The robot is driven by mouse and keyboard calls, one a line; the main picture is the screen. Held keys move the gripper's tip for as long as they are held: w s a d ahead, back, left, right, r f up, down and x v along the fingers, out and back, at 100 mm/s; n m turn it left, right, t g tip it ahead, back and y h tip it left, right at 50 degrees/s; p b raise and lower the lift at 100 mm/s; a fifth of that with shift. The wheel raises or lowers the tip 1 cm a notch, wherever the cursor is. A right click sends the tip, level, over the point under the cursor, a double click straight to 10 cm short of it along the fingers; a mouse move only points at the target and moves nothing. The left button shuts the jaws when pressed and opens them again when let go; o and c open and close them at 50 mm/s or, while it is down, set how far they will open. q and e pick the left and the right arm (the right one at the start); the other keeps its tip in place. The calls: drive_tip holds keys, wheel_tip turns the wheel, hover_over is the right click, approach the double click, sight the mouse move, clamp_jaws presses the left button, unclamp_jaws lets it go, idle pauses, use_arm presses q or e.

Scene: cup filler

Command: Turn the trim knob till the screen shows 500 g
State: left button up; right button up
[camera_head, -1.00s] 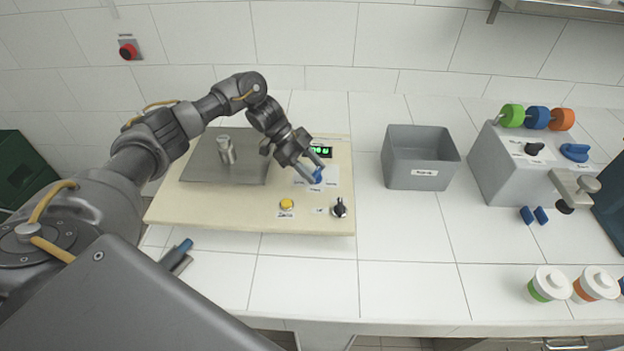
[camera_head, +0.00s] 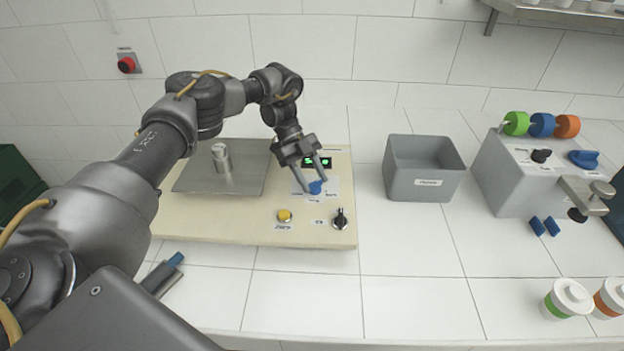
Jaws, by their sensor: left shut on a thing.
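The blue trim knob (camera_head: 316,188) sits on a white label patch on the beige scale board (camera_head: 250,232). My left gripper (camera_head: 312,184) reaches down from behind with its fingers at the knob, shut on it. The small screen (camera_head: 319,162) with green digits is just behind the knob. The gripper partly covers it, and I cannot read the number. A steel weight (camera_head: 221,158) stands on the grey weighing plate (camera_head: 205,183) to the left. My right gripper is not in view.
A yellow button (camera_head: 284,215) and a black switch (camera_head: 340,219) are at the board's front. A grey bin (camera_head: 425,184) stands to the right, then a grey machine (camera_head: 510,180) with coloured rollers. Lidded cups (camera_head: 567,300) stand front right. A blue-ended cylinder (camera_head: 163,273) lies front left.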

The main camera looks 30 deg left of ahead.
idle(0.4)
use_arm(q)
drive_tip(key=o, duration=1)
drive_tip(key=shift+w+a+r+b, duration=0.2)
drive_tip(key=shift+a+r+b, duration=0.2)
drive_tip(key=shift+a, duration=0.05)
drive_tip(key=shift+p+v, duration=0.35)
drive_tip(key=shift+v, duration=4.4)
drive_tip(key=shift+d, duration=0.1)
